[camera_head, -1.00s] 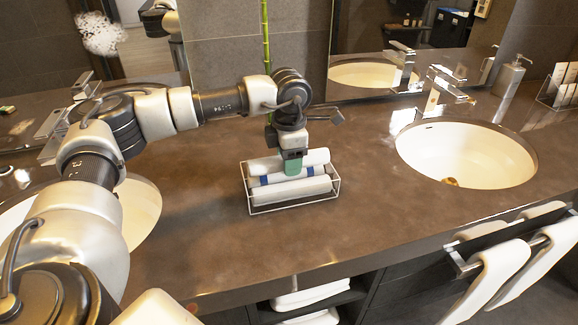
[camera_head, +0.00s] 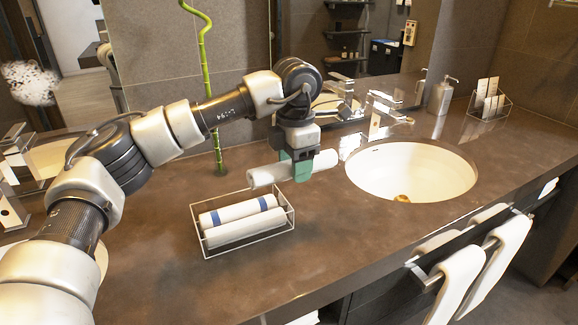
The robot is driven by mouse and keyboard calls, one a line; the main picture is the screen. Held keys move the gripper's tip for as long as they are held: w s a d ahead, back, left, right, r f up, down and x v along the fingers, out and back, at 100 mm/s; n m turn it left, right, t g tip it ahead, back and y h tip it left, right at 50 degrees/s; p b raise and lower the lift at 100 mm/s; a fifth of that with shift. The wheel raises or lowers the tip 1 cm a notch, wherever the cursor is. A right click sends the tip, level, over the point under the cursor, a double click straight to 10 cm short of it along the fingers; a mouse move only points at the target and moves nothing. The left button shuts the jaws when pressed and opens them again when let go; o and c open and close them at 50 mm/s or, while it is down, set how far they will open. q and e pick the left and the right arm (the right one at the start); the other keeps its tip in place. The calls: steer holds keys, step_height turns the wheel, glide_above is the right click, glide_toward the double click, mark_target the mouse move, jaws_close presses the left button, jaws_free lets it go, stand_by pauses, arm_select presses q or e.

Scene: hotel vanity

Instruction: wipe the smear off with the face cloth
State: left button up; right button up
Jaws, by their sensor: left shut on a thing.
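My left gripper (camera_head: 301,168), with green fingertips, is shut on a rolled white face cloth (camera_head: 266,176). It holds the roll roughly level, to the right of and above the wire basket (camera_head: 293,226). The roll sticks out on both sides of the fingers. A white speckled patch (camera_head: 30,82) shows on the mirror at the far left and looks like the smear. The gripper is well to the right of it. My right gripper is not in view.
Two rolls, one blue-banded (camera_head: 238,211), lie in the basket. A green stalk (camera_head: 207,80) stands behind my arm. A sink with a faucet (camera_head: 377,115) is at right, with a soap bottle (camera_head: 441,96) beyond. The front counter (camera_head: 320,265) is clear.

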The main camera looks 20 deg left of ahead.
arm_select(q)
steer(key=o, duration=0.4)
steer(key=c, duration=0.3)
steer(key=shift+s+f+m, duration=0.4)
steer(key=shift+m, duration=0.7)
steer(key=s+f+m+p, duration=0.1)
steer(key=s+m, duration=0.3)
steer(key=m, duration=0.4)
steer(key=s+d+f+m+p, duration=0.1)
steer(key=s+f+m, duration=0.3)
steer(key=m, duration=0.5)
steer(key=s+d+f+m+p, duration=0.1)
steer(key=s+f+m+p, duration=0.1)
steer(key=s+m, duration=0.3)
steer(key=shift+s+d+f+m+p, duration=0.15)
steer(key=shift+s+m+p, duration=0.1)
steer(key=shift+m, duration=0.7)
steer(key=shift+s+a+f+m+p, duration=0.15)
steer(key=shift+m+p, duration=0.1)
steer(key=shift+m, duration=0.7)
steer(key=shift+d+r, duration=0.1)
